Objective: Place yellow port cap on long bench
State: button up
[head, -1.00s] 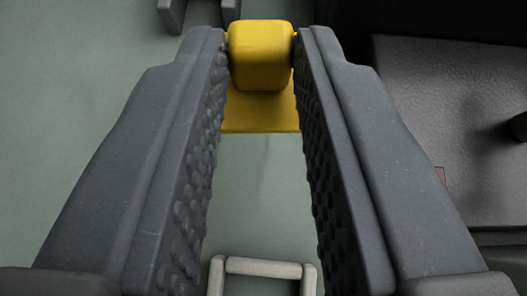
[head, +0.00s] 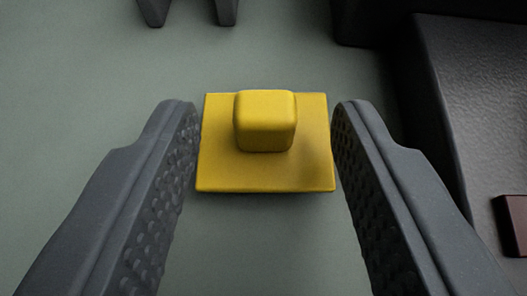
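The yellow port cap (head: 265,172) is a square yellow plate with a rounded block-shaped knob on top. It lies flat, knob up, on the grey-green surface (head: 90,90) in the middle of the head view. My gripper (head: 262,112) is open, with one textured finger to the left of the cap and one to the right. There is a clear gap between each finger and the knob, and the fingertips are beside the plate's side edges. I cannot tell whether this surface is the long bench.
A black textured block (head: 480,110) stands at the right, with a dark red piece (head: 514,222) on it near the right edge. Two dark prongs (head: 190,10) show at the top. The surface left of the cap is clear.

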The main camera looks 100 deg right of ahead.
jog(key=shift+r, duration=0.1)
jog(key=p+v, duration=0.1)
jog(key=v, duration=1.1)
jog(key=shift+p, duration=0.3)
jog(key=shift+w+r, duration=0.1)
